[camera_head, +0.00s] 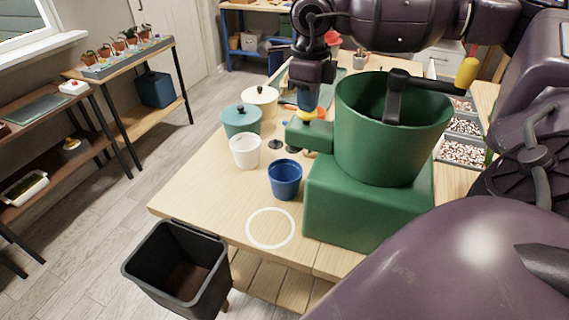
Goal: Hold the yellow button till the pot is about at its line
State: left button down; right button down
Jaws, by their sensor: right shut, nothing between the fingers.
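A green machine (365,205) with a wide green hopper stands on the table, and its spout (311,137) juts out to the left. The yellow button (306,115) shows just behind the spout, mostly covered by my right gripper (308,106). That gripper points down, shut and empty, with its tip at the button; I cannot tell whether it presses it. A blue pot (285,182) stands upright just below the spout's end in the picture. Its inside looks dark, and neither a line nor a fill level can be made out. My left gripper is not in view.
A white pot (245,151), a teal lidded pot (241,121) and a cream lidded pot (260,96) stand left of the machine. A white ring (270,228) marks bare table in front. A black bin (178,268) stands at the table's left front.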

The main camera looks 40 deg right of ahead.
jog(key=shift+f+b, duration=0.35)
jog(key=shift+f, duration=0.55)
dwell(4.3)
notch_tip(320, 180, up, 5)
jog(key=shift+r+p, duration=0.2)
jog(key=shift+p, duration=0.85)
jog(key=shift+f, duration=0.15)
